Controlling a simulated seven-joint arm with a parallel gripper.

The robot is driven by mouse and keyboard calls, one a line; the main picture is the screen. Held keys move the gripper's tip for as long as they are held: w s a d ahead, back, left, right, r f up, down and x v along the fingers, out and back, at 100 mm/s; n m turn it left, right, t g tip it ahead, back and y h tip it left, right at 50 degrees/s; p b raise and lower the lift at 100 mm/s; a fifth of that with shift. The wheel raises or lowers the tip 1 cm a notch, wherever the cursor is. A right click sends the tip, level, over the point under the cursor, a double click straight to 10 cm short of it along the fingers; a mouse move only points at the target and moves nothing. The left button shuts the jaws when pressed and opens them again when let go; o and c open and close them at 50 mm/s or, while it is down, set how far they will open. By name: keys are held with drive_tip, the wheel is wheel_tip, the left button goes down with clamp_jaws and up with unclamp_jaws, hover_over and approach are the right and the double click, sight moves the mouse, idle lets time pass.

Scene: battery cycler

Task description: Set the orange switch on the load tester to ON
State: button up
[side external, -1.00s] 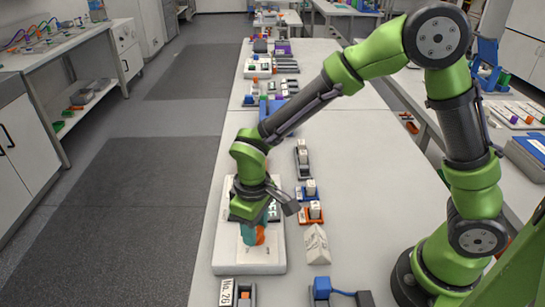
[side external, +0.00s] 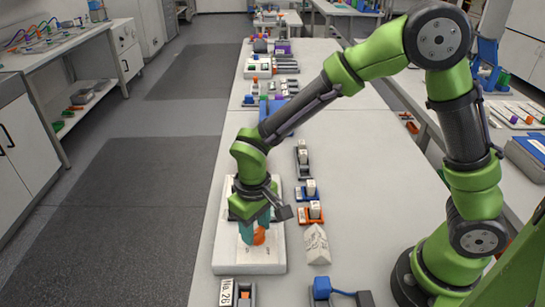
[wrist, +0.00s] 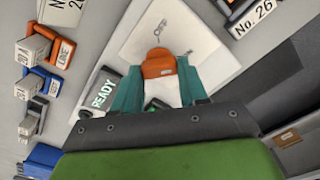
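The load tester (side external: 272,262) is a white slab on the near left of the table. It also shows in the wrist view (wrist: 205,40), with a lit display (wrist: 104,94) reading READY. The orange switch (side external: 259,236) stands on its near part. In the wrist view the orange switch (wrist: 158,63) lies between my teal fingertips. My gripper (side external: 256,230) points down at it, fingers apart on either side, with what look like narrow gaps. Contact is unclear.
Blue (side external: 310,190) and orange (side external: 315,212) holders with white blocks stand right of the tester. A white wedge-shaped block (side external: 317,245) is near its right edge. A No. 26 plate (side external: 227,293) lies in front. The table's middle right is clear.

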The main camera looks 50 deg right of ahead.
sight(260, 230)
drive_tip(key=o, duration=0.5)
drive_tip(key=shift+c, duration=0.2)
wheel_tip(260, 230, up, 17)
drive_tip(key=shift+w, duration=0.15)
drive_tip(key=s+d+r+m+t+y, duration=0.2)
drive_tip(key=s+d+m+t, duration=0.2)
drive_tip(key=s+d+t, duration=0.3)
drive_tip(key=s+d, duration=0.4)
drive_tip(key=d, duration=0.3)
drive_tip(key=shift+m, duration=0.4)
